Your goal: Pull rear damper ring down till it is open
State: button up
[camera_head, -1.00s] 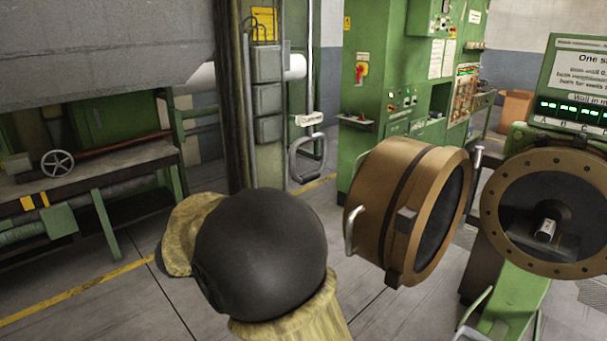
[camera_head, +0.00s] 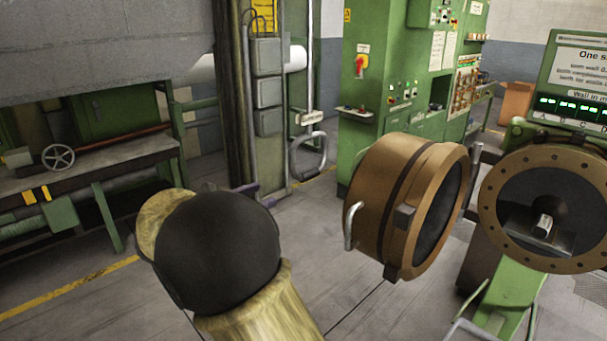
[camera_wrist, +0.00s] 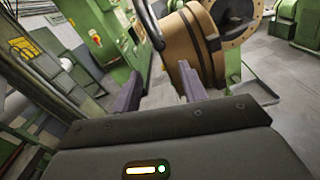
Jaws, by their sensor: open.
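A grey ring handle (camera_head: 307,155) hangs below a small white label on the upright column, at the middle of the head view. It looks like the damper ring. In the head view my arm's black joint hides most of the gripper.
A brown barrel flange (camera_head: 397,205) stands open at the right, with a round die plate (camera_head: 550,250) beside it. A workbench (camera_head: 85,165) with a handwheel is at the left. Grey floor is free between.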

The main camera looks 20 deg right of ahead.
aim_at(303, 176)
jog(key=p+x, duration=0.4)
jog(key=x, duration=0.9)
jog(key=shift+w+d, duration=0.15)
jog(key=shift+d, duration=0.15)
grip_shut()
